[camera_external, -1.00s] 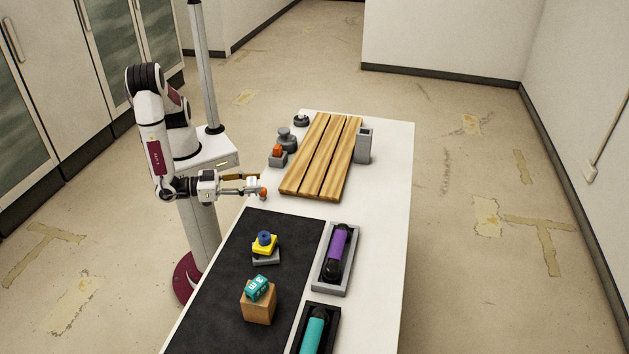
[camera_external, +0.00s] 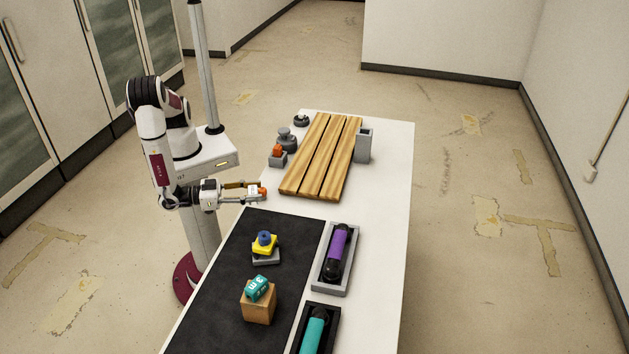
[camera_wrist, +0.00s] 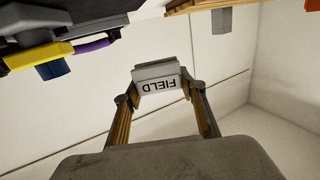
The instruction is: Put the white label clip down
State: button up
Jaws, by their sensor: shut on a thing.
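The white label clip (camera_wrist: 158,72) is between the fingertips of my gripper (camera_wrist: 158,92) in the wrist view, with the word FIELD on it. My gripper (camera_external: 258,193) is shut on the clip. In the external view it is at the table's left edge, beside the near left corner of the wooden slats. The clip is too small there to make out clearly.
The white table (camera_external: 388,200) carries wooden slats (camera_external: 320,155), a dark mat (camera_external: 225,290), a yellow piece (camera_external: 265,248) on a grey block and a teal piece (camera_external: 258,288) on a wooden block. A purple cylinder (camera_external: 338,250) lies in a grey tray (camera_external: 318,283).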

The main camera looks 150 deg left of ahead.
send_over(253, 223)
jog(key=shift+a+f, duration=0.1)
jog(key=shift+f, duration=2.7)
jog(key=shift+f, duration=2.1)
jog(key=shift+f, duration=0.15)
jog(key=o, duration=0.9)
jog(key=shift+r, duration=0.2)
jog(key=v, duration=1.2)
